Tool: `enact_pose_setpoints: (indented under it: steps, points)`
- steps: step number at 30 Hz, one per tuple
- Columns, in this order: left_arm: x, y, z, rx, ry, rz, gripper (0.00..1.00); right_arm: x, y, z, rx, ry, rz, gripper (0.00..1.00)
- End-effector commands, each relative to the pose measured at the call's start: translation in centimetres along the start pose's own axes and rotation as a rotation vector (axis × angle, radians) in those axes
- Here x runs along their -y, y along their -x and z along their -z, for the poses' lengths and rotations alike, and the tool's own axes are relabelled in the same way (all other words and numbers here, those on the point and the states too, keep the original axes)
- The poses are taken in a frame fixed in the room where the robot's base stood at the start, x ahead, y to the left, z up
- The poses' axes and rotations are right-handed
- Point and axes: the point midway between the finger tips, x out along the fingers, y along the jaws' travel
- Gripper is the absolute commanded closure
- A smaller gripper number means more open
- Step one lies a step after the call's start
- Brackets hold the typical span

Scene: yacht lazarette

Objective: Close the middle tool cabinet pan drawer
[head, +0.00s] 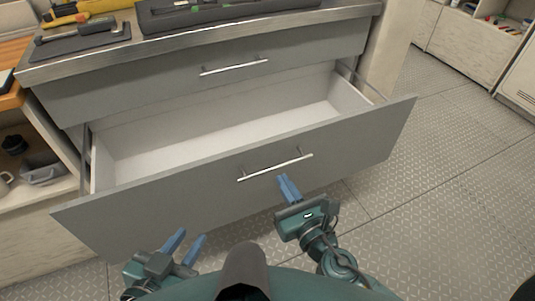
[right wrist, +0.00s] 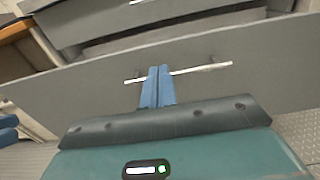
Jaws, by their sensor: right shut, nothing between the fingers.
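The middle pan drawer (head: 350,146) of the grey tool cabinet is pulled well out, and its white inside (head: 220,135) is empty. Its front carries a silver bar handle (head: 275,167), which also shows in the right wrist view (right wrist: 200,70). My right gripper (head: 288,186) is shut and empty, its blue fingers pointing at the drawer front just below the handle; in the right wrist view the fingertips (right wrist: 158,72) overlap the handle, and I cannot tell if they touch. My left gripper (head: 187,245) is open and empty, low in front of the drawer's left part.
The drawer above (head: 215,78) is shut. Tools on dark trays (head: 80,40) lie on the cabinet's worktop. An open shelf with a grey bin (head: 42,170) stands at the left. The diamond-plate floor (head: 450,150) at the right is clear.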

Motion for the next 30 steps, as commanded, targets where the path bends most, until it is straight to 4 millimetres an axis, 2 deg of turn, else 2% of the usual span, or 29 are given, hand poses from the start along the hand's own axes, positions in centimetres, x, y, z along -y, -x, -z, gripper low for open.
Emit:
enact_pose_setpoints:
  steps: [1, 6, 13, 19, 30]
  points:
    - [0.0, 0.1, 0.1, -0.001, 0.003, 0.002, 0.73, 0.0, -1.4, -0.2, 0.004, -0.002, 0.001, 1.0]
    - [0.1, 0.1, 0.1, -0.002, 0.005, 0.003, 0.73, -0.1, -5.0, -0.1, 0.003, -0.002, 0.0, 1.0]
    - [0.0, 0.0, -0.2, 0.001, 0.001, 0.002, 0.73, 0.0, -8.3, 0.1, 0.0, -0.003, 0.0, 1.0]
    - [0.0, -0.1, -0.4, 0.007, -0.002, 0.0, 0.73, 0.0, -9.4, 0.1, -0.002, -0.004, 0.0, 1.0]
    - [-0.1, -0.2, -0.1, -0.001, -0.004, -0.002, 0.73, 0.0, -9.5, 0.1, -0.002, -0.004, 0.0, 1.0]
